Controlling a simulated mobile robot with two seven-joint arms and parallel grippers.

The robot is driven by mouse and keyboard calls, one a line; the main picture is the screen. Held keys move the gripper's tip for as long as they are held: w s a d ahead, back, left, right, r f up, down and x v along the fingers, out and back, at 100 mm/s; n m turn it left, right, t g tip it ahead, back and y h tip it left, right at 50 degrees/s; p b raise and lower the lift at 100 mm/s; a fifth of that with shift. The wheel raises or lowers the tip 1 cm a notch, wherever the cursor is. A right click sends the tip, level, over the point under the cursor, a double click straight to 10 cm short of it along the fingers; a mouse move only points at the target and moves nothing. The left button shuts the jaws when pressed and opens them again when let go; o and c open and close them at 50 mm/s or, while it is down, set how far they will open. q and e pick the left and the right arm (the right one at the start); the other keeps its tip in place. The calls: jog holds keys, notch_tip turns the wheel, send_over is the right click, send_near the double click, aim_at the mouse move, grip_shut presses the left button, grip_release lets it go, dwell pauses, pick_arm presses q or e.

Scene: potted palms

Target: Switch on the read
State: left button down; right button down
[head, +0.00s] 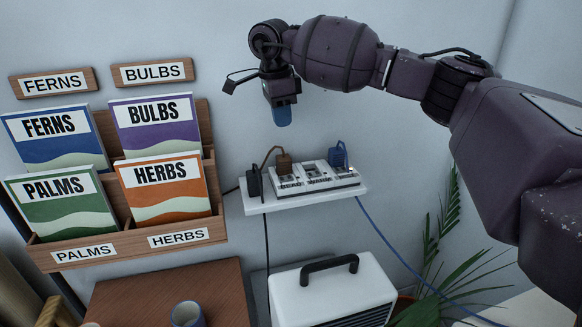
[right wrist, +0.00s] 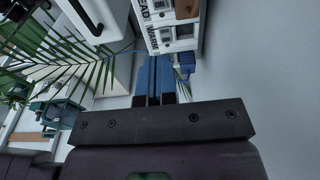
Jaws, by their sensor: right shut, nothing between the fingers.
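A white power strip (head: 318,184) with labelled switches sits on a small white wall shelf (head: 296,201). One label at its left part looks like READ; the print is small in the head view. In the right wrist view the strip (right wrist: 160,42) is at the top, with labels reading "EAD", partly cut off, and "WARM". Switch positions are too small to tell. My right gripper (head: 282,117) is above the strip in the head view, blue fingertips pointing down, shut and empty. Its closed fingers (right wrist: 155,80) also show in the right wrist view, apart from the strip. My left gripper is out of view.
Black (head: 254,183), brown (head: 284,163) and blue (head: 338,155) plugs stand up along the strip. A white box with a black handle (head: 330,265) stands below. A seed-packet rack (head: 130,240) hangs left. Palm leaves (head: 445,285) are at lower right.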

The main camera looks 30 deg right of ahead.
jog(key=b, duration=0.1)
send_near(291, 176)
jog(key=f, duration=0.5)
jog(key=shift+s+d+f, duration=0.15)
jog(key=shift+d+f, duration=0.15)
jog(key=shift+f, duration=0.1)
jog(key=shift+d+f, duration=0.1)
jog(key=shift+f, duration=0.75)
